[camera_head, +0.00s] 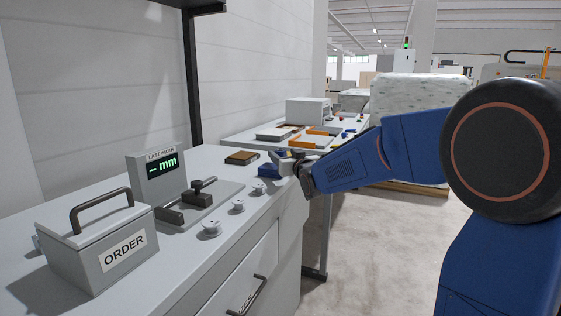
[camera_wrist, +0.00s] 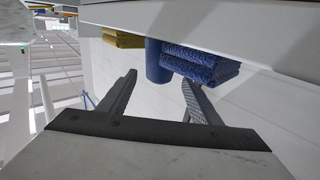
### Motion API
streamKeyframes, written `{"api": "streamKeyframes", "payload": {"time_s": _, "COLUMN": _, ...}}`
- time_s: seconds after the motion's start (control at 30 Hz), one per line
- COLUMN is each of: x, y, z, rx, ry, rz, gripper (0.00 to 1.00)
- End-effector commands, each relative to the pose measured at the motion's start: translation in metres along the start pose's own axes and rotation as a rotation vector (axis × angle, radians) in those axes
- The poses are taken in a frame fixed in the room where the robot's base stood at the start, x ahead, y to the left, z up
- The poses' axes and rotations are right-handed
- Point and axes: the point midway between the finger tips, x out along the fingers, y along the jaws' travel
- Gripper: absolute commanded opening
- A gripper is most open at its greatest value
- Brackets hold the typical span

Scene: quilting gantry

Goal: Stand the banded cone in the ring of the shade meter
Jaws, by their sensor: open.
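My gripper (camera_head: 284,161) is at the far end of the near grey counter, beside a dark blue thing (camera_head: 268,171). In the wrist view its two fingers (camera_wrist: 158,81) are open and apart, with nothing held between them. A blue cylinder (camera_wrist: 153,61) stands beyond the fingertips, roughly in line with the gap. I see no band on it and cannot tell whether it is the banded cone. I cannot pick out a shade meter or its ring for certain in either view.
Folded blue cloth (camera_wrist: 201,63) and a yellow piece (camera_wrist: 122,39) flank the cylinder. The near counter holds an ORDER box (camera_head: 98,243), a LAST WIDTH gauge (camera_head: 158,177), several small white spools (camera_head: 238,205) and a brown tray (camera_head: 242,157). A farther table (camera_head: 240,138) holds trays.

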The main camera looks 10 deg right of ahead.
Motion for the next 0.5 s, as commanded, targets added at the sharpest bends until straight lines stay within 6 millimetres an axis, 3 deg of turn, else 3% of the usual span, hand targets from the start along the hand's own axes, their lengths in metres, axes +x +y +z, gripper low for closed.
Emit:
{"api": "streamKeyframes", "payload": {"time_s": 0.23, "x": 0.033, "y": 0.002, "z": -0.004, "rx": 0.000, "ry": 0.000, "rz": 0.000, "gripper": 0.58}}
{"api": "streamKeyframes", "payload": {"time_s": 0.5, "x": 0.042, "y": 0.002, "z": -0.004, "rx": 0.000, "ry": 0.001, "rz": 0.000, "gripper": 0.58}}
